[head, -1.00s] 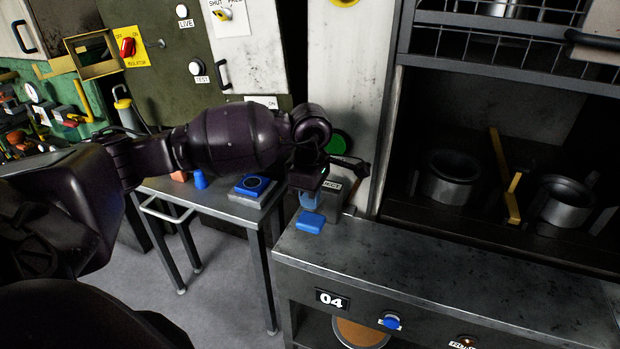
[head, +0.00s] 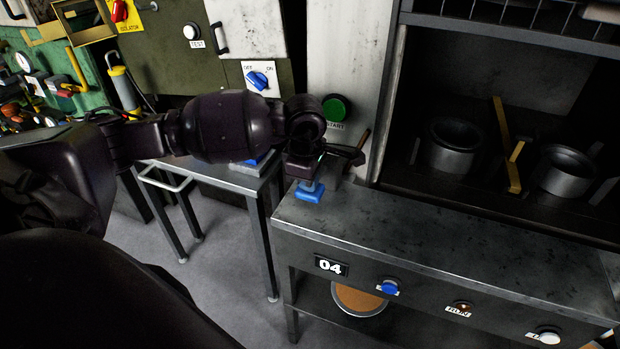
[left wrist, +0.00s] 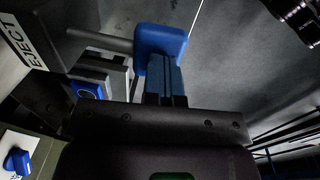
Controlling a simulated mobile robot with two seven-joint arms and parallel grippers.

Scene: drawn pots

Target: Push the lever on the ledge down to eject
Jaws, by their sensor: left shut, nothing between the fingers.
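The lever ends in a blue paddle (head: 309,192) over the left end of the grey metal ledge (head: 430,235). In the left wrist view the paddle (left wrist: 160,39) sits on a grey rod running left toward a box with an EJECT label (left wrist: 22,40). My left gripper (head: 312,184) is shut and empty, its fingers pointing down right over the paddle. In the left wrist view its blue-grey fingertips overlap the paddle's near edge; I cannot tell whether they touch it. My left wrist hides most of the EJECT box in the head view. My right gripper is not in view.
A green START button (head: 336,108) is on the wall panel behind my left wrist. A blue rotary switch (head: 259,80) is left of it. Two metal pots (head: 453,146) (head: 566,171) stand in the dark recess at right. The ledge top right of the lever is clear.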

